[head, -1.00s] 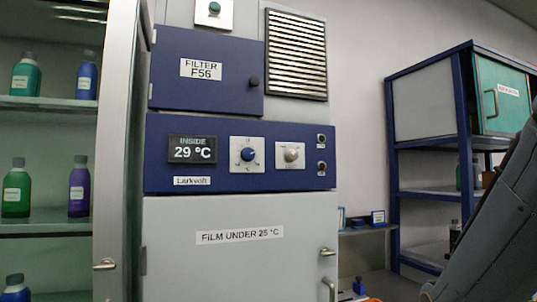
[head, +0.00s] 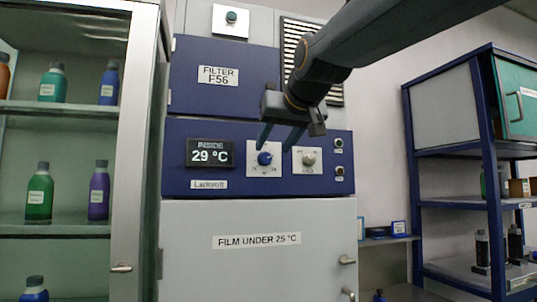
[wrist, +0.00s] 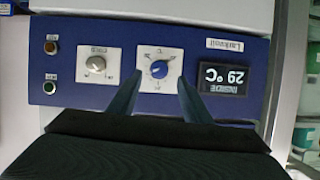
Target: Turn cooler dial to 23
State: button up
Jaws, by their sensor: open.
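The cooler dial is a round blue knob (head: 265,158) on a white plate in the blue control panel (head: 240,186). In the wrist view, upside down, the blue knob (wrist: 159,70) lies between my two finger lines, just beyond the tips. My gripper (head: 277,143) is open and empty in front of the panel; its fingers reach down near the knob's plate. In the wrist view my gripper (wrist: 158,95) has its fingers on either side of the plate's lower part. Contact with the knob cannot be told. The display (head: 209,153) reads INSIDE 29 °C.
A grey knob (head: 308,160) on its own white plate sits right of the dial, with two small buttons (head: 339,158) beyond. A filter door (head: 218,90) with a dark knob is above. A glass cabinet (head: 60,120) with bottles stands left, a blue-framed shelf (head: 470,140) right.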

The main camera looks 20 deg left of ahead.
aim_at(267, 158)
jog(key=p+x, duration=0.1)
jog(key=x, duration=0.4)
jog(key=shift+w+a+f+p, duration=0.15)
jog(key=shift+w+p, duration=0.1)
jog(key=shift+p, duration=0.05)
jog(key=shift+c, duration=0.6)
jog(key=c, duration=1)
jog(key=shift+o, duration=0.2)
